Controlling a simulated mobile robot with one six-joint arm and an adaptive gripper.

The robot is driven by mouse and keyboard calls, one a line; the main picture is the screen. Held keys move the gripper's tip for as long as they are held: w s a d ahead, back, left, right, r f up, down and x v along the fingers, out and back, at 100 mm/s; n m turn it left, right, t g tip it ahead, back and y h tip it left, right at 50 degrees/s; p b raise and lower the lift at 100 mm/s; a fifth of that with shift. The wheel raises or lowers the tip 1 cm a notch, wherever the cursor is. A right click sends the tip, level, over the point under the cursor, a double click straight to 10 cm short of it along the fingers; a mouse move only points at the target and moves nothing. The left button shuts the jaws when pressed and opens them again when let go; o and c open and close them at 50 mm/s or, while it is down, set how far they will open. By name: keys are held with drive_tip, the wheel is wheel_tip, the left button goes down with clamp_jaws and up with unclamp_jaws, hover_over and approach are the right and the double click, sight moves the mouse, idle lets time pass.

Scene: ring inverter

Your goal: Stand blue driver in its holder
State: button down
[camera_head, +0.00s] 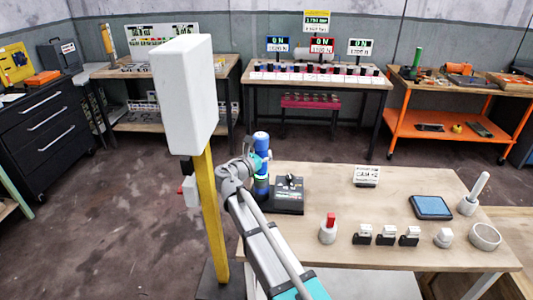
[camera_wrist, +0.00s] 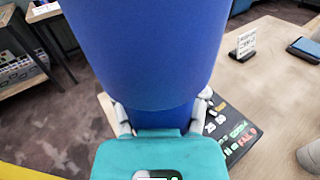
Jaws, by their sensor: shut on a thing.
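My gripper (camera_wrist: 160,118) is shut on the blue driver (camera_wrist: 145,55), a thick blue cylinder that fills the top middle of the wrist view. One finger shows on each side of it. In the head view the driver (camera_head: 261,139) stands roughly upright in my gripper (camera_head: 260,160), at the left edge of the wooden table, beside a black device. Its lower end is partly hidden by my arm. I cannot tell which thing is its holder. Candidates on the table are a small pale round stand (camera_head: 443,238) and a pale round bowl-like ring (camera_head: 485,236).
The black device (camera_head: 288,196) is just right of the driver. A red-topped pale stand (camera_head: 328,230), several small black-and-white blocks (camera_head: 387,236), a sign (camera_head: 367,176), a blue pad (camera_head: 431,207) and a white-handled tool (camera_head: 478,188) occupy the table. The table's middle (camera_head: 335,200) is mostly clear.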

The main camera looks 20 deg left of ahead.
drive_tip(key=shift+f, duration=0.1)
idle(0.3)
drive_tip(key=shift+c, duration=0.4)
unclamp_jaws()
drive_tip(key=shift+s, duration=0.15)
drive_tip(key=v, duration=0.7)
drive_tip(key=shift+s+a, duration=0.1)
drive_tip(key=shift+s, duration=0.05)
idle(0.5)
